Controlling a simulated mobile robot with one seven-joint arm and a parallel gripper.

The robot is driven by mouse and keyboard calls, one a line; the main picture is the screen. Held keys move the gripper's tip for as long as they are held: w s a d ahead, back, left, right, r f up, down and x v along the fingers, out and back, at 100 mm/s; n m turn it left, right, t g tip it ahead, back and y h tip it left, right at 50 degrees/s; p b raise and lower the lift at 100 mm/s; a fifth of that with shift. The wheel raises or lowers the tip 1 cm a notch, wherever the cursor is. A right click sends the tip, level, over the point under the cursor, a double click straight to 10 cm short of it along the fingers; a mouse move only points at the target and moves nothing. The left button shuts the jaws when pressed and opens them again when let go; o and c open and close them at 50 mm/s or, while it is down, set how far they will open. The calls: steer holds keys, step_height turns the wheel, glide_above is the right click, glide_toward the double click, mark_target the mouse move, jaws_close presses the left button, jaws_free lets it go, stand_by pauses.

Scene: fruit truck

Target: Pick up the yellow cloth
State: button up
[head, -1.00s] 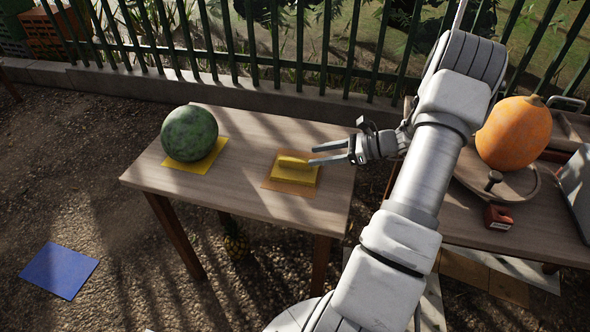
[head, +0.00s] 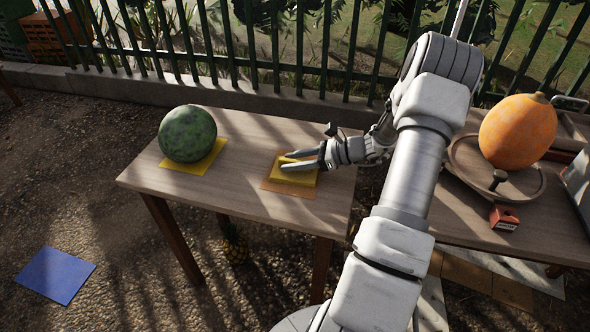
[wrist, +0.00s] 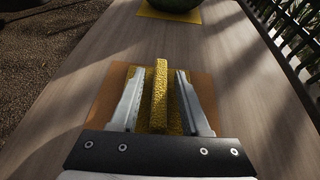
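The yellow cloth (head: 300,178) lies on an orange mat (head: 268,186) on the wooden table. In the wrist view the cloth (wrist: 161,85) has a raised ridge standing up along its middle. My gripper (head: 283,161) is over the cloth, its fingers pointing left in the head view. In the wrist view my gripper (wrist: 157,90) is open, with one finger on each side of the ridge and a gap on both sides. The fingers hide part of the cloth in the head view.
A watermelon (head: 187,133) sits on a yellow mat (head: 208,160) at the table's left. A second table to the right holds a pumpkin (head: 517,132) on a round board (head: 470,172). A green fence (head: 240,45) runs behind. Bare tabletop (head: 240,145) lies between the mats.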

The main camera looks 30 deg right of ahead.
jaws_close()
steer(key=shift+r, duration=0.5)
steer(key=r, duration=0.1)
steer(key=r+p, duration=0.2)
steer(key=shift+d+r, duration=0.35)
steer(key=shift+r, duration=0.05)
steer(key=s+d+r+p, duration=0.2)
steer(key=d+r, duration=0.4)
steer(key=d, duration=0.4)
steer(key=shift+s+d, duration=0.25)
steer(key=shift+s, duration=0.45)
